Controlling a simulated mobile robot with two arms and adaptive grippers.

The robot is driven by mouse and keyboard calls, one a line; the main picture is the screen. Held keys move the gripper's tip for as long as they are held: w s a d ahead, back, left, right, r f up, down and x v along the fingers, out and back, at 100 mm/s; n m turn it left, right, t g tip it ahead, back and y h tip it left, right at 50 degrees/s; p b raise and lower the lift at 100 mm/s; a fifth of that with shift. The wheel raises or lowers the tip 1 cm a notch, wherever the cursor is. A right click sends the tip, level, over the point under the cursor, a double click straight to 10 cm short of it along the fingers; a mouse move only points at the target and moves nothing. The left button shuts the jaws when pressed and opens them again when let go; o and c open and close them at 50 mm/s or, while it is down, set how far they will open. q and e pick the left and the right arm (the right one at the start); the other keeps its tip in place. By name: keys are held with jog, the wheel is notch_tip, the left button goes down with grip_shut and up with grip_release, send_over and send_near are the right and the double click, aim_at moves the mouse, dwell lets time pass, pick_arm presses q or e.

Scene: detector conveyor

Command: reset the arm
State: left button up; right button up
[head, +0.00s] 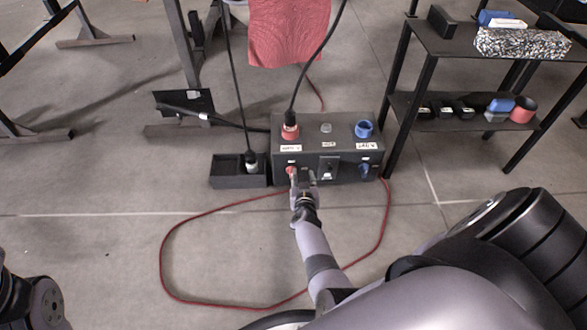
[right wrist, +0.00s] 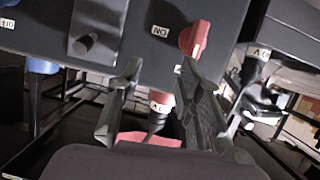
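My right arm reaches forward from the lower right in the head view. Its gripper (head: 303,176) is at the front face of a dark control box (head: 343,150), just right of a small red knob (head: 291,170). In the right wrist view, the gripper (right wrist: 162,66) has its two fingers spread apart with nothing between them. The red knob (right wrist: 194,38) lies beyond the right fingertip; I cannot tell whether they touch. Only a dark part of my left arm (head: 32,301) shows at the lower left of the head view, and its gripper is out of frame.
A red plug (head: 290,128) with a black cable and a blue socket (head: 364,129) are on the box's top. A dark tray (head: 238,173) stands left of it, a shelf (head: 431,45) right. A red cable (head: 164,262) loops over the floor. Front-left floor is clear.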

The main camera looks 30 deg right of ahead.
jog(key=shift+y, duration=0.4)
jog(key=shift+s+a+f, duration=0.15)
jog(key=shift+a+f, duration=0.2)
jog(key=shift+a, duration=0.5)
jog(key=shift+s+a+f, duration=0.1)
jog(key=shift+a+f, duration=0.25)
jog(key=shift+a, duration=0.45)
jog(key=shift+s+a+f, duration=0.15)
jog(key=shift+a+f, duration=0.2)
jog(key=shift+a, duration=0.5)
jog(key=x, duration=0.7)
jog(key=shift+w+d, duration=0.2)
jog(key=shift+f, duration=0.1)
